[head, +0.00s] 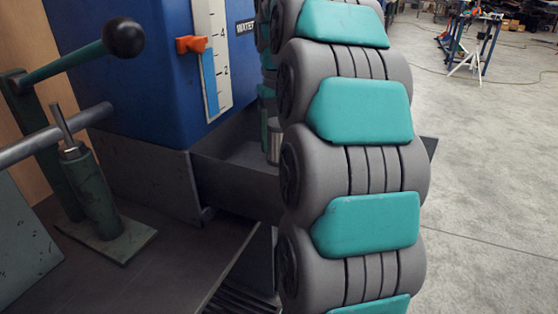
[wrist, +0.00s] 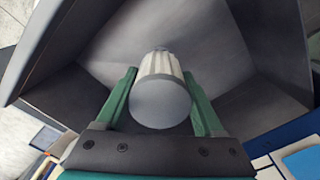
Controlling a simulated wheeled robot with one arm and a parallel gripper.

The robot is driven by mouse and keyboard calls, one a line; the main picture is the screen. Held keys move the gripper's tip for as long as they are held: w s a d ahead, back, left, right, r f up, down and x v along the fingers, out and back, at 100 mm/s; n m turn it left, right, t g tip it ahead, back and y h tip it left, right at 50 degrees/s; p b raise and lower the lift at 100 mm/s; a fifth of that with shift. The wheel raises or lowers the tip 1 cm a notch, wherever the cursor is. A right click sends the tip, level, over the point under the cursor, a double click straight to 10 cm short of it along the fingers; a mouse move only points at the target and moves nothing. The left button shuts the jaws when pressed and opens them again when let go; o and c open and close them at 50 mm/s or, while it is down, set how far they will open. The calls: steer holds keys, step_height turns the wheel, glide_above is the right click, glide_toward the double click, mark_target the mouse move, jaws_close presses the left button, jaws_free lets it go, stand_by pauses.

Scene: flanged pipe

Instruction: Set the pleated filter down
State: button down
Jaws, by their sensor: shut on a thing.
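The pleated filter (wrist: 160,95) is a pale ribbed cylinder with a smooth grey end cap facing the wrist camera. My gripper (wrist: 163,85) has its green fingers on both sides of it and is shut on it. In the head view my gripper (head: 265,108) shows as a green sliver behind my arm. The filter (head: 273,145) shows below it as a narrow grey strip, inside the dark tray (head: 235,185). The tray's sloping grey walls (wrist: 225,45) surround the filter in the wrist view. I cannot tell whether the filter touches the tray floor.
A blue tank (head: 135,65) with a level gauge (head: 212,60) and an orange pointer (head: 191,44) stands behind the tray. A green lever with a black knob (head: 123,37) and a green post (head: 98,200) stand at left. Open concrete floor (head: 490,190) lies to the right.

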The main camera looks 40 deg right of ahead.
mark_target(279, 122)
steer(key=shift+f, duration=2.5)
steer(key=shift+f, duration=0.2)
jaws_free()
step_height(279, 122, up, 11)
steer(key=shift+r+p, duration=0.2)
steer(key=shift+p, duration=1.05)
steer(key=shift+r+p, duration=0.55)
